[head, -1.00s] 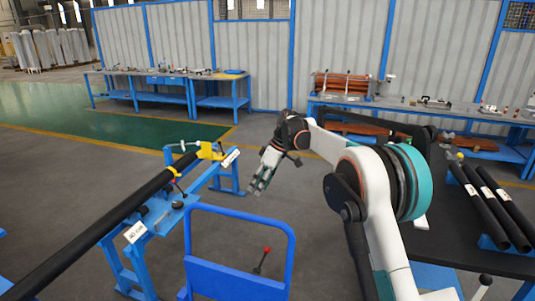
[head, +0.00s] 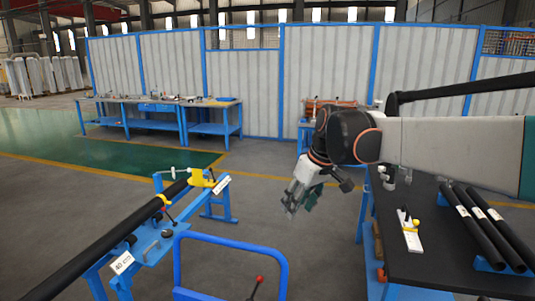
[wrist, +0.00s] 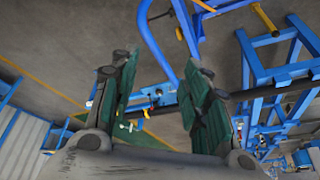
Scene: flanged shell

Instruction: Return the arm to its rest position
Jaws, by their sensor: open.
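My gripper (head: 300,200) hangs from my arm near the middle of the head view, pointing down over bare floor. It is to the right of the blue pipe stand and to the left of the black-topped table. In the wrist view my gripper (wrist: 160,105) shows its two green-padded fingers spread apart, with nothing between them. My arm reaches in from the right edge of the head view, with the white link roughly level.
A black pipe (head: 95,240) lies on a blue stand (head: 150,245) at the left. A blue rail (head: 230,243) stands in front. A black table (head: 430,262) at the right holds several black pipes (head: 485,225). Workbenches line the back wall.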

